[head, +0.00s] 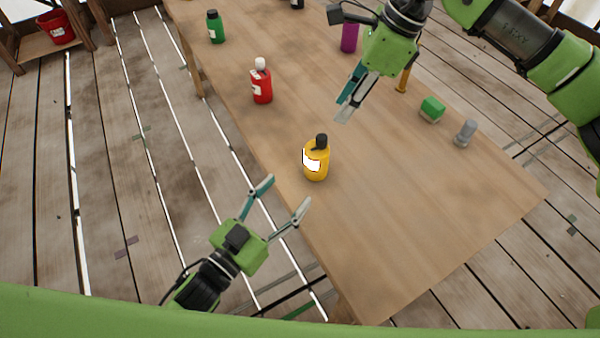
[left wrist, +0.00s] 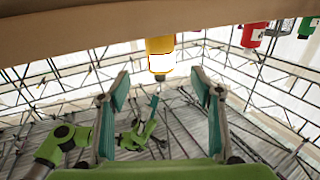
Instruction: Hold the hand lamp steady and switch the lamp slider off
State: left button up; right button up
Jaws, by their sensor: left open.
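A yellow bottle-shaped thing (head: 322,172) with a black top and bright white front stands upright near the table's left edge; it looks like the hand lamp. I cannot make out its slider. It shows upside down in the left wrist view (left wrist: 160,62). My left gripper (head: 287,192) is open and empty, off the table's left edge, below and left of the lamp in the head view. Its two fingers frame the lamp in the left wrist view without touching it. My right gripper (head: 347,106) hangs over the table above and right of the lamp, apart from it; its fingers are seen edge-on.
A red bottle (head: 263,93) and a green bottle (head: 215,30) stand farther along the left edge. A purple can (head: 349,38), green block (head: 432,108) and grey cylinder (head: 466,132) are behind and right. The wooden table (head: 400,230) is clear in front of the lamp.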

aim_at(310, 167)
pick_arm(q)
jog(key=x, duration=1.2)
jog(key=shift+w+d, duration=0.1)
jog(key=shift+w, duration=0.05)
jog(key=c, duration=1.3)
pick_arm(e)
jog(key=c, duration=0.6)
jog(key=shift+s+a+f, duration=0.1)
jog(key=shift+s+f, duration=0.05)
jog(key=shift+f, duration=0.05)
grip_shut()
notch_tip(310, 167, down, 4)
jog(key=s+a+r+n+g+y, duration=0.1)
jog(key=s+a+n+g+y, duration=0.15)
jog(key=y, duration=0.35)
jog(key=s+d+f+m+t+y, duration=0.1)
jog(key=d+f+m+t+y, duration=0.3)
jog(key=d, duration=1.2)
notch_tip(310, 167, down, 4)
jog(key=t+y, duration=0.2)
jog(key=y, duration=0.1)
jog(key=shift+d+y, duration=0.3)
